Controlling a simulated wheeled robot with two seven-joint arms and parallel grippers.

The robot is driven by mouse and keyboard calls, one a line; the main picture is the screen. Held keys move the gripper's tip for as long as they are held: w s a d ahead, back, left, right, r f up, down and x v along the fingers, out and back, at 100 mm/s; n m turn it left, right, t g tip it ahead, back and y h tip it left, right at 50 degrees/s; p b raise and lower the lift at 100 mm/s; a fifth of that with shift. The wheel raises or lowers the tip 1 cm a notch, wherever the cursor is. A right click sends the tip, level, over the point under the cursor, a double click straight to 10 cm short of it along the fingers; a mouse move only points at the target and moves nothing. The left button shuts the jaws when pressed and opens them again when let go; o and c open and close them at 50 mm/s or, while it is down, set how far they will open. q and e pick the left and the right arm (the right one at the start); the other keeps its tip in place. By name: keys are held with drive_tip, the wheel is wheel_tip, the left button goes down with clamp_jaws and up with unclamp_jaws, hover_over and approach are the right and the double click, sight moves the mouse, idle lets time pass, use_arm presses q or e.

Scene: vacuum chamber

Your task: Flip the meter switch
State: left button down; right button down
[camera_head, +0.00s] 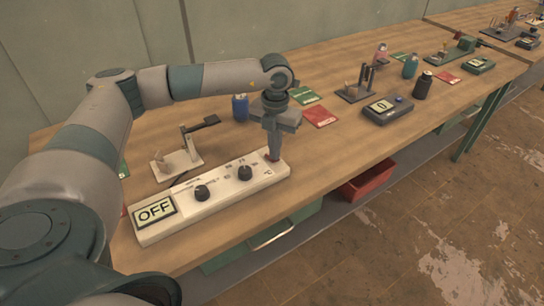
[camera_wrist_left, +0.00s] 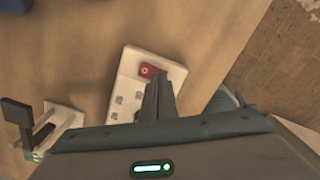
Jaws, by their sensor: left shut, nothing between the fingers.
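The white meter (camera_head: 215,196) lies on the wooden bench in the head view, with two black knobs and a display (camera_head: 154,211) that reads OFF. My left gripper (camera_head: 273,157) points down at the meter's right end, shut and empty. A red switch (camera_wrist_left: 151,71) shows at the end of the meter (camera_wrist_left: 128,88) in the left wrist view. The left fingertips (camera_wrist_left: 158,88) are right beside the switch and partly cover it; I cannot tell whether they touch it. My right gripper is not in view.
A white stand with a black lever (camera_head: 180,158) is behind the meter. A blue bottle (camera_head: 240,108), red and green packets (camera_head: 320,116) and a dark device with a display (camera_head: 388,109) stand farther back. A red bin (camera_head: 366,184) is below the bench edge.

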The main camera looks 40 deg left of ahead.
use_arm(q)
drive_tip(key=shift+s+f+b, duration=0.1)
drive_tip(key=shift+f+b, duration=0.25)
drive_tip(key=shift+f, duration=0.1)
idle(0.3)
drive_tip(key=shift+r+p, duration=0.45)
drive_tip(key=shift+r, duration=0.3)
drive_tip(key=shift+r+p, duration=1.35)
drive_tip(key=shift+r, duration=1.45)
drive_tip(key=shift+f, duration=0.1)
